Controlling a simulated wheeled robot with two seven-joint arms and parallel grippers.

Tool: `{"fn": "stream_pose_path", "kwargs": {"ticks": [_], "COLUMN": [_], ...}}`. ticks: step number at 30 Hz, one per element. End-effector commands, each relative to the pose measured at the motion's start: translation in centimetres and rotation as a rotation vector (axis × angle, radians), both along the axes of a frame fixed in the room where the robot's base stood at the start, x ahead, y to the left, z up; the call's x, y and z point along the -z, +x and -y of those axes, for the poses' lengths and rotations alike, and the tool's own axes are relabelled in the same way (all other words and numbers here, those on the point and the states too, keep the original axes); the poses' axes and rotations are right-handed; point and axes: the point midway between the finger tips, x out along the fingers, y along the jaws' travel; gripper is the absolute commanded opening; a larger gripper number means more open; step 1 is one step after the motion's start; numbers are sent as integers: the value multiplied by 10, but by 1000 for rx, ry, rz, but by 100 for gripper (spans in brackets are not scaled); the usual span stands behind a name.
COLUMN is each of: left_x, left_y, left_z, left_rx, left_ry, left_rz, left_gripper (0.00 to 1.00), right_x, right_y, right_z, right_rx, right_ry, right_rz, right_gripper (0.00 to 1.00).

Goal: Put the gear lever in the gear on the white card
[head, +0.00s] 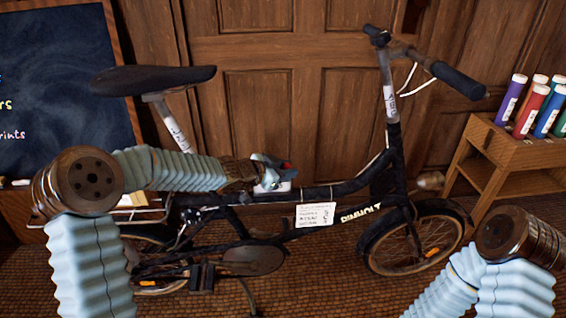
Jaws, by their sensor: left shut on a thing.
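A black folding bicycle (330,192) stands side-on in front of the door. A white card (315,215) with several lines of dark writing hangs from its frame; the writing is too small to read. My left gripper (272,172) is over the middle of the frame, left of and above the card.
A wooden stand (484,165) with several coloured tubes is at the right. A chalkboard (62,85) is at the left. The bike's saddle (150,80) and handlebar (440,70) rise above my arms. A panelled wooden door (265,50) is behind.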

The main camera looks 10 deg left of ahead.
Motion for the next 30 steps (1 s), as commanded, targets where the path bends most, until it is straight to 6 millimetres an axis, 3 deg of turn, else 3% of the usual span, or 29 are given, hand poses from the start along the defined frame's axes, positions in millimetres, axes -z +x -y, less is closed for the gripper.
{"fn": "stream_pose_path", "kwargs": {"ticks": [16, 17, 20, 30], "left_x": [2, 2, 2, -1], "left_y": [-3, -3, -3, -5], "left_z": [1, 1, 2, 0], "left_rx": [-1, -1, -1, -1], "left_ry": [24, 24, 23, 23], "left_rz": [-10, -10, -9, -7], "left_gripper": [0, 33, 48, 49], "right_x": [-1, -1, -1, -3], "right_y": [0, 0, 0, 0], "right_z": [0, 0, 0, 0], "right_rx": [0, 0, 0, 0], "right_ry": [0, 0, 0, 0], "right_rz": [0, 0, 0, 0], "right_gripper": [0, 0, 0, 0]}}
